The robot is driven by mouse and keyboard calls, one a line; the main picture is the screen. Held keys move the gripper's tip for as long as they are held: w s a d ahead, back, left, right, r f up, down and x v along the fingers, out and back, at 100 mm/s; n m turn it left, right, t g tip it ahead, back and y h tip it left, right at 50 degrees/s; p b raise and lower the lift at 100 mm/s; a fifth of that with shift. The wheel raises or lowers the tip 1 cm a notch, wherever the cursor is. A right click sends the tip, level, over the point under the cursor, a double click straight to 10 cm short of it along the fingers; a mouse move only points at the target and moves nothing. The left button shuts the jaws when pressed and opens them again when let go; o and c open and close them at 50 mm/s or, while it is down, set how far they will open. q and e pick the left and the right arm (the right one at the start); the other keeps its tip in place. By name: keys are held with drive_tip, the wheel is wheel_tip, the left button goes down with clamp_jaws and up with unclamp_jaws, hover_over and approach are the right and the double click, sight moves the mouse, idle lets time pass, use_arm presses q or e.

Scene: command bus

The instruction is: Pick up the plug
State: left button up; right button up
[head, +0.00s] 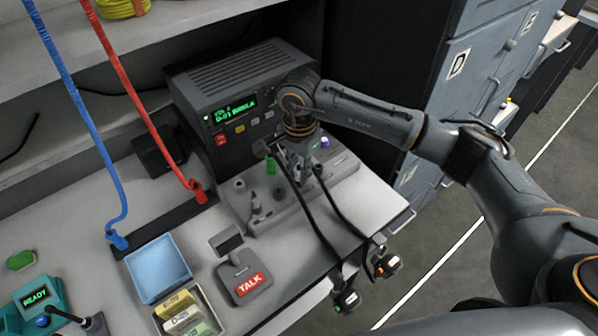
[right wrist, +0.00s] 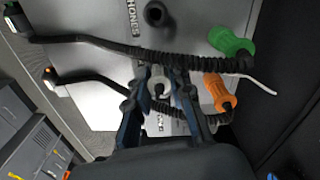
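My right gripper (head: 298,168) points down over the grey jack panel (head: 290,212) in front of the radio. In the right wrist view its two dark fingers (right wrist: 160,78) are apart, with a light grey plug-like piece (right wrist: 157,87) between them; I cannot tell whether they touch it. An orange plug (right wrist: 219,88) and a green plug (right wrist: 233,42) on black coiled cords lie right of the fingers. The green plug also shows in the head view (head: 270,167); the gripper hides part of the panel there. My left gripper is not in view.
Black cords run across the panel to two lit ends (head: 386,266) hanging at the desk's front edge. The radio (head: 240,95) stands behind. Grey cabinets (head: 470,75) stand right.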

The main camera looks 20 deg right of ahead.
clamp_jaws()
drive_tip(key=shift+r+b, duration=0.4)
drive_tip(key=shift+r, duration=0.2)
drive_tip(key=s+a+r+b, duration=0.3)
drive_tip(key=s+a+r, duration=0.6)
drive_tip(key=r, duration=0.3)
drive_tip(key=shift+s+b, duration=0.35)
drive_tip(key=shift+s, duration=0.5)
